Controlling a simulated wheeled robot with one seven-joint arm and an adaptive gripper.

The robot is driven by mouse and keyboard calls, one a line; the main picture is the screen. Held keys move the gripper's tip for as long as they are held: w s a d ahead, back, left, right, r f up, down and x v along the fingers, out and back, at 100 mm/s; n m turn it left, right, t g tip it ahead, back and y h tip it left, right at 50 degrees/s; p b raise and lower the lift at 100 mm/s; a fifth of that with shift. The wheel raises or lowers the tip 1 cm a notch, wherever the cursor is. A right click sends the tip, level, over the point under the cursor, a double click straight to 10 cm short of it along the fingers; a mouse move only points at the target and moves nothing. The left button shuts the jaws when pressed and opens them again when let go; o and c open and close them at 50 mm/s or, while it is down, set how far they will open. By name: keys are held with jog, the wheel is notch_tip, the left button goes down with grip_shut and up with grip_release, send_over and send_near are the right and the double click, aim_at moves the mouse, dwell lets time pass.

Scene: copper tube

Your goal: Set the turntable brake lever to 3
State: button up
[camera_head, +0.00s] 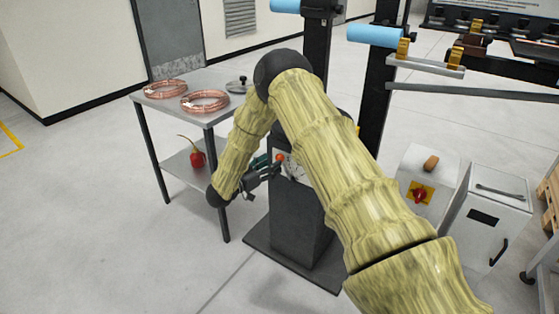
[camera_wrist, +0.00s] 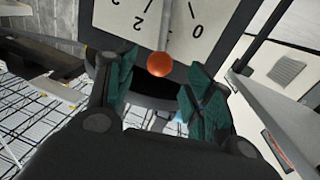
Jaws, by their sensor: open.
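The turntable brake lever has an orange ball knob (camera_head: 280,157) in front of a pale dial (camera_head: 294,170) on a dark pedestal (camera_head: 300,225). In the wrist view the knob (camera_wrist: 158,64) is at upper centre, with its thin grey rod running up across the white dial plate (camera_wrist: 180,40). The dial's numerals appear upside down and partly cut off, with a 2 left of the rod and a 0 right of it. My gripper (camera_head: 268,166) is open, its teal fingers (camera_wrist: 160,78) on either side of the knob with gaps. Nothing is gripped.
A grey table (camera_head: 180,115) at left holds copper coils (camera_head: 204,100) and a lidded pot (camera_head: 238,85). Box cabinets (camera_head: 488,215) stand right. Upright posts and blue rollers (camera_head: 375,35) stand behind my arm. Floor at left is clear.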

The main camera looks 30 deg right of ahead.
aim_at(280, 157)
jog(key=shift+x, duration=2.9)
jog(key=shift+c, duration=0.4)
grip_shut()
